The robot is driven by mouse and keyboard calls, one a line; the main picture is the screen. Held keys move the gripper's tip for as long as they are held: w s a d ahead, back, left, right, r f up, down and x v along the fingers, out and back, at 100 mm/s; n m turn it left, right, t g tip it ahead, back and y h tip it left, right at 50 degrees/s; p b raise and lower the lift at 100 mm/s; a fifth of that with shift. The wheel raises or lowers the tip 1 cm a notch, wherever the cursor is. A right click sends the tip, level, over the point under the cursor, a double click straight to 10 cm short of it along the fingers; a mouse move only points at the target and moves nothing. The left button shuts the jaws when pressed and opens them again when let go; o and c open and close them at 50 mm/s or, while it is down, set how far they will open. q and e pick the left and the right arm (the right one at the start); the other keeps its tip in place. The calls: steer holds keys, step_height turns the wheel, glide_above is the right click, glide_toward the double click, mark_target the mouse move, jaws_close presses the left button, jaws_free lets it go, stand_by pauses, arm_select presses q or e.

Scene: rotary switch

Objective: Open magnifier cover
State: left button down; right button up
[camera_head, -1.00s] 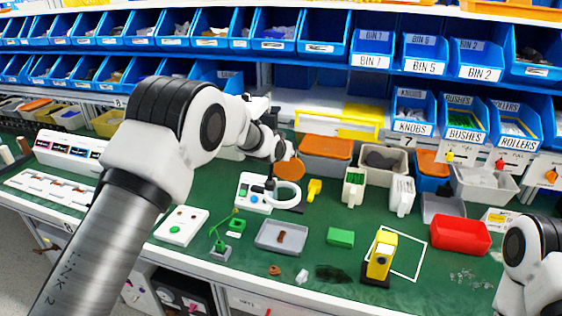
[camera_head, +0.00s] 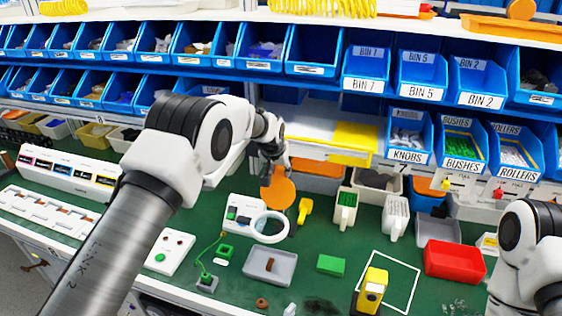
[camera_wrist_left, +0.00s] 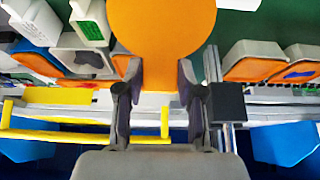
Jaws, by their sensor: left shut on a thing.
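The magnifier (camera_head: 271,227) has a white ring and stands on the green table, beside a white box with buttons. Its round orange cover (camera_head: 278,193) stands up above the far side of the ring, clear of the lens opening. My left gripper (camera_head: 272,177) is at the cover's upper edge. In the left wrist view the orange cover (camera_wrist_left: 165,25) fills the top middle, and its narrow part runs between the fingers of my left gripper (camera_wrist_left: 158,80), which is shut on it. The hinge is too small to make out. My right gripper is outside the view.
A yellow part (camera_head: 304,210) and a white bottle-like holder (camera_head: 345,208) stand right of the magnifier. A grey tray (camera_head: 270,265) lies in front. Storage bins (camera_head: 365,70) and a yellow-edged shelf (camera_head: 350,141) rise behind my left gripper. My right arm (camera_head: 525,245) is at the right.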

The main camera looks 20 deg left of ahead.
steer(key=shift+w, duration=0.1)
arm_select(q)
steer(key=c, duration=1.2)
jaws_free()
steer(key=o, duration=0.5)
steer(key=shift+w+f, duration=0.1)
steer(key=shift+f, duration=0.05)
steer(key=shift+w+f, duration=0.2)
steer(key=shift+w, duration=0.1)
steer(key=v, duration=1.2)
steer(key=shift+w, duration=0.1)
arm_select(e)
steer(key=shift+w, duration=0.15)
